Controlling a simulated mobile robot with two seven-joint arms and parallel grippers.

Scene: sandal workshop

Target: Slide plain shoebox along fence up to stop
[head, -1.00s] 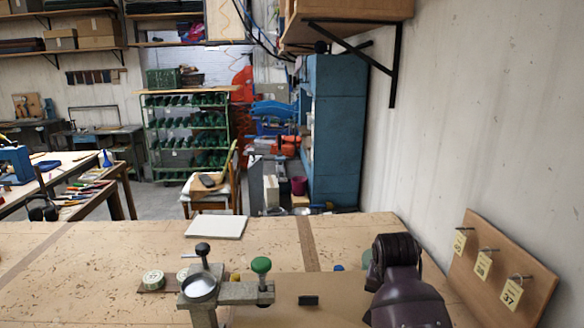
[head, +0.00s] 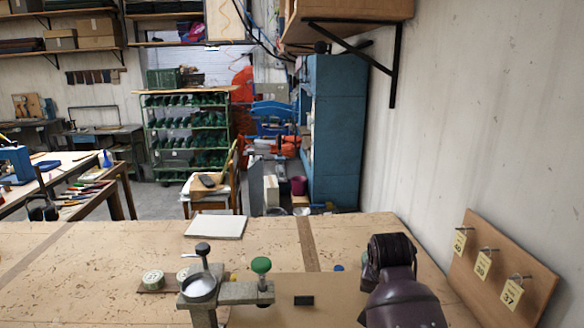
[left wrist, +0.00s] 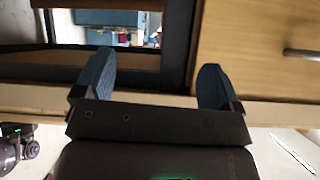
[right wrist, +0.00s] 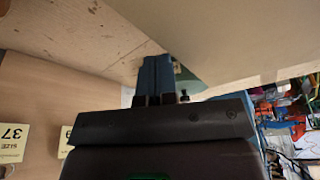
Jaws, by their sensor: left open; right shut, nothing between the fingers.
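A plain tan box top (head: 340,288), which I take for the shoebox, lies at the front centre of the bench in the head view. It carries a small black mark (head: 303,300). A metal fixture (head: 232,293) with a green knob and a black knob stands at its left. I cannot clearly tell the fence from the stop. My right gripper (right wrist: 158,62) is shut and empty, its fingers close to a pale flat face (right wrist: 235,35), probably the box; contact is unclear. My left gripper (left wrist: 155,82) is open and empty, facing the drawer area.
Rolls of tape (head: 153,280) lie left of the fixture. A white pad (head: 215,226) lies at the back of the bench. A board with size tags (head: 500,265) leans by the right wall. A wooden drawer front (left wrist: 265,45) is close to my left gripper.

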